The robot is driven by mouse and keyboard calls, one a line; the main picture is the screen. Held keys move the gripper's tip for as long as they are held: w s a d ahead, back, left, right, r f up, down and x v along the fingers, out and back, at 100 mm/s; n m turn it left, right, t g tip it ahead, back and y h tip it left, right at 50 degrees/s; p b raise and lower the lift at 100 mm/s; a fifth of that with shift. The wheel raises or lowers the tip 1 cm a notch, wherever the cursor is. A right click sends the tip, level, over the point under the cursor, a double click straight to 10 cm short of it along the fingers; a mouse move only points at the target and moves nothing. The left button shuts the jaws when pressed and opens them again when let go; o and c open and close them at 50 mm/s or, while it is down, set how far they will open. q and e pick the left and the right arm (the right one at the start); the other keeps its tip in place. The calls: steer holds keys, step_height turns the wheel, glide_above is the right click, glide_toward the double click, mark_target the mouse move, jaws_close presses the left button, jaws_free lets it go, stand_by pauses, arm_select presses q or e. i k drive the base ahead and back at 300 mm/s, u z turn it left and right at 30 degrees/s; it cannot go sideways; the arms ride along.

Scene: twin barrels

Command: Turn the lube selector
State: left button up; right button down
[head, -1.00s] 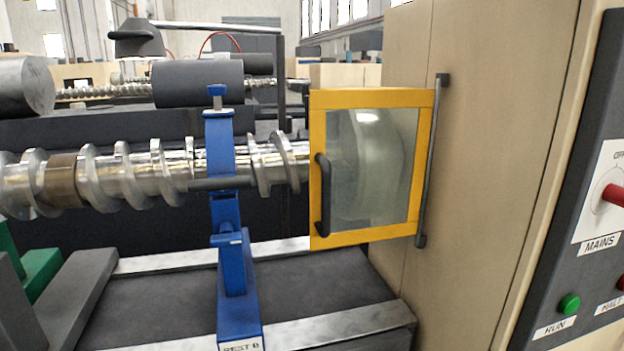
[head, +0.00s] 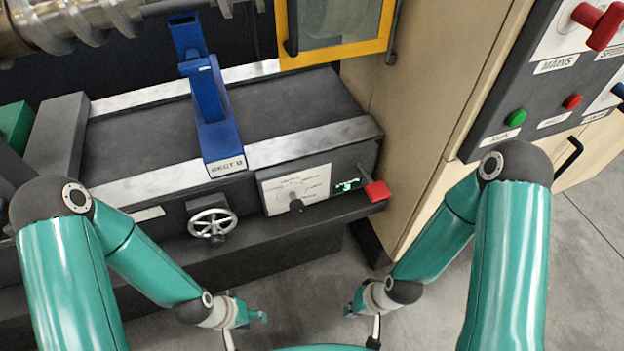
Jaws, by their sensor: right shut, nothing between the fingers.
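A white dial plate (head: 310,186) with a small dark knob (head: 295,204) is on the front face of the machine bed in the head view. It looks like the lube selector, but its lettering is too small to read. My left gripper (head: 258,317) is low in the view, below and left of the knob and well apart from it. Its fingers are too small to tell open from shut. My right gripper (head: 350,311) is low in the view, below and right of the knob. It is shut, empty and touching nothing.
A red-ended lever (head: 376,190) juts out right of the dial plate. A handwheel (head: 212,223) is to its left. A blue rest (head: 215,125) stands on the bed above. A control panel (head: 490,125) with a red mains handle (head: 600,25) is at right. The floor below is clear.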

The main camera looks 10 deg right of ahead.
mark_target(296, 205)
steer(key=u, duration=0.05)
steer(key=k, duration=1)
steer(key=u, duration=0.75)
steer(key=i, duration=0.3)
steer(key=z, duration=0.4)
